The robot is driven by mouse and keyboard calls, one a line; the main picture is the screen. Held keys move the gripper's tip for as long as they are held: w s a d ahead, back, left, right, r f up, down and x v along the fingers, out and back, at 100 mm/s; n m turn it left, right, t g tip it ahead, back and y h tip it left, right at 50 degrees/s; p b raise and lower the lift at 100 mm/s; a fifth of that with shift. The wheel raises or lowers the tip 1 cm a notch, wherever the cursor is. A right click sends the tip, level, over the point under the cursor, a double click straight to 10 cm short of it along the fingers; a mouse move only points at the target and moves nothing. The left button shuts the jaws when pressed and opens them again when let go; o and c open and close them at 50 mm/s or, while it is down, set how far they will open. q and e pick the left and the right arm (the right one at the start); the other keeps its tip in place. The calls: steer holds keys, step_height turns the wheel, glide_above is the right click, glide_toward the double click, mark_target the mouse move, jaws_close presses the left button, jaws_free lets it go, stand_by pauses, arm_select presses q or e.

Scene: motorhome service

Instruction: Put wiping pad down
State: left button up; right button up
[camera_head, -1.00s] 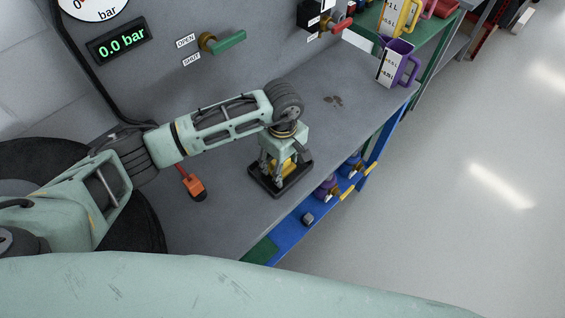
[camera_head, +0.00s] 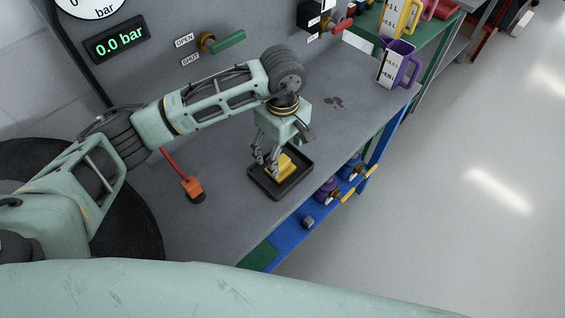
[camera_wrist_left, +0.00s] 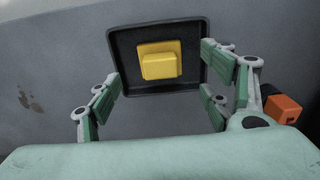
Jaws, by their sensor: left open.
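The yellow wiping pad (camera_head: 281,167) lies in a shallow black tray (camera_head: 298,185) on the grey bench. In the left wrist view the pad (camera_wrist_left: 160,62) sits near the middle of the tray (camera_wrist_left: 188,86), clear of the fingers. My left gripper (camera_head: 266,165) is above the tray, its fingers apart and holding nothing. In the left wrist view the open fingers of my left gripper (camera_wrist_left: 165,98) stand at either side of the tray's near part. My right gripper is not in view.
A dark stain (camera_head: 334,102) marks the bench behind. A purple jug (camera_head: 398,64) stands at the back right. A green-handled valve (camera_head: 226,42) is on the wall panel. Blue shelving (camera_head: 290,233) runs below the bench edge.

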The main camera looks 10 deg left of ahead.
mark_target(283, 163)
arm_select(q)
step_height(283, 163, up, 5)
steer(key=shift+r+b, duration=0.1)
steer(key=shift+b, duration=0.35)
stand_by(0.3)
